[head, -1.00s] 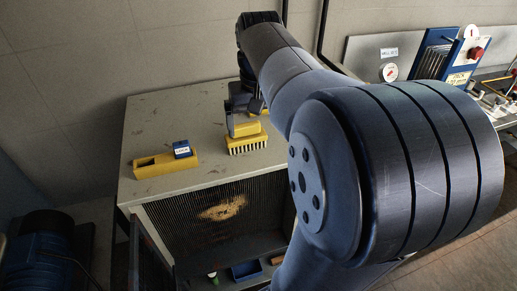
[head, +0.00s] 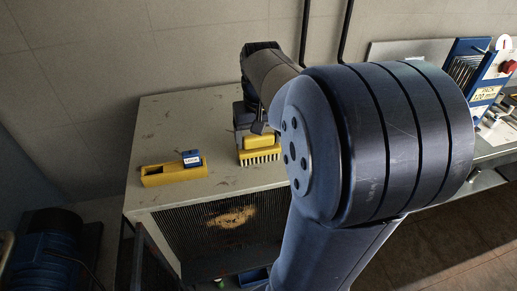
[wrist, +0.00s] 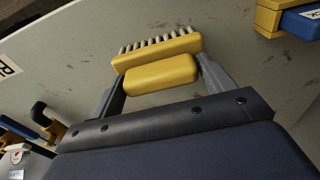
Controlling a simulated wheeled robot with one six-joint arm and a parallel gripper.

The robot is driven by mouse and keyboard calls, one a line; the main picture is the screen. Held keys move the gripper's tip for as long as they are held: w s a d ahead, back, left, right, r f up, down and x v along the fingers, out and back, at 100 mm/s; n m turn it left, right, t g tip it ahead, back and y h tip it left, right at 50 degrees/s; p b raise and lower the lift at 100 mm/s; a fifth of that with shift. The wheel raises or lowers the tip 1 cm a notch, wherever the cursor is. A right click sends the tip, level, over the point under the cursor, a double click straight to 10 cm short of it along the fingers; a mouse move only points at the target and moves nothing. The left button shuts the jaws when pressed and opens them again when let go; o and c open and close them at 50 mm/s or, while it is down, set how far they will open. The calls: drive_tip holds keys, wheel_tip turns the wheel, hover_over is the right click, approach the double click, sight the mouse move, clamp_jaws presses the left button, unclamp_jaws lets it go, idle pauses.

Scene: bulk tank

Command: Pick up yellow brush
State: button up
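The yellow brush (head: 259,149) stands on the grey cabinet top with its pale bristles down. In the wrist view its yellow handle block (wrist: 160,75) lies between my gripper's two fingers (wrist: 160,72), and its bristle row (wrist: 158,40) shows beyond. My gripper (head: 252,128) is down over the brush, with one finger beside each end of the handle. The fingers are wide apart, with a thin gap at the right; contact at the left end is hard to tell. In the head view my arm hides part of the gripper.
A yellow tray (head: 153,177) with a blue labelled block (head: 191,158) on it sits left of the brush, on the cabinet top (head: 165,121). The cabinet's front edge is close. A wall stands behind. A bench with a blue panel (head: 466,66) is at the right.

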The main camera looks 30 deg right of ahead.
drive_tip(key=c, duration=0.6)
drive_tip(key=shift+r, duration=0.15)
wheel_tip(320, 180, up, 10)
drive_tip(key=shift+f, duration=0.1)
drive_tip(key=o, duration=0.5)
drive_tip(key=shift+c, duration=0.2)
drive_tip(key=c, duration=0.3)
